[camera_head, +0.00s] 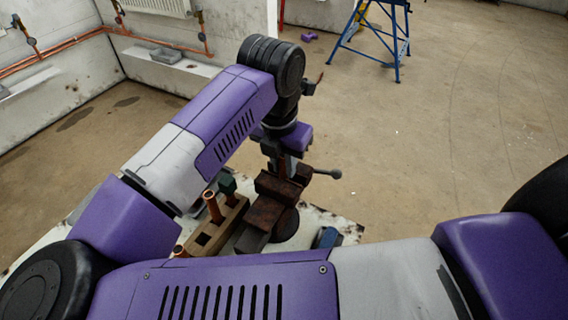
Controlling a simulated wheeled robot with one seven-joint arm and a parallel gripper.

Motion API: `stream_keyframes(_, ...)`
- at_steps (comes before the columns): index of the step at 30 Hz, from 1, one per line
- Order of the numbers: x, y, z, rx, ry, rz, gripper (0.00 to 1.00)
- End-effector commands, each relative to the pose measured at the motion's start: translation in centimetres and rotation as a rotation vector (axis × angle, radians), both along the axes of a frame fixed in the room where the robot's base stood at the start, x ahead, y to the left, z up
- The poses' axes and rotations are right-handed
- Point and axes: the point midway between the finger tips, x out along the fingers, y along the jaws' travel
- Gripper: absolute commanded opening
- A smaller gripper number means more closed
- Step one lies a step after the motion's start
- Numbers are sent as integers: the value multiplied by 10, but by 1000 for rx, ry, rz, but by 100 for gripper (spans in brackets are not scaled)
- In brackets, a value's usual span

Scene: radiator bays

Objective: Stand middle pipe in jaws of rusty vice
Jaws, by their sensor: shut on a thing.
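The rusty vice (266,212) stands on the bench, with its handle (326,174) out to the right. My gripper (286,158) points down at the far side of the vice, close above its jaws. It is shut on a copper-coloured pipe (287,169), of which only a short piece shows. The gripper and vice hide the pipe's lower end, so I cannot tell whether it is between the jaws. A wooden rack (233,214) with square holes is left of the vice. A copper pipe (213,208) stands in it, and another pipe end (180,250) shows at its near end.
A small green block (227,184) is by the rack's far end. A blue item (328,237) lies right of the vice on the pale, stained bench top (348,231). My arm covers much of the bench. A blue trestle (375,40) stands on the open floor behind.

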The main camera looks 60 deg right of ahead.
Motion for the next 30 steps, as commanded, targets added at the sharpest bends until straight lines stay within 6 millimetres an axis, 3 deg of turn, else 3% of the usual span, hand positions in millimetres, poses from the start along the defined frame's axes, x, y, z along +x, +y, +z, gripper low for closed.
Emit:
stream_keyframes(6, 0, 0, 0, 0, 1, 0, 0)
stream_keyframes(7, 0, 0, 0, 0, 1, 0, 23)
stream_keyframes(10, 0, 0, 0, 0, 1, 0, 43)
stream_keyframes(11, 0, 0, 0, 0, 1, 0, 44)
stream_keyframes(19, 0, 0, 2, 0, 1, 0, 44)
stream_keyframes(30, 0, 0, 28, 1, -1, -1, 44)
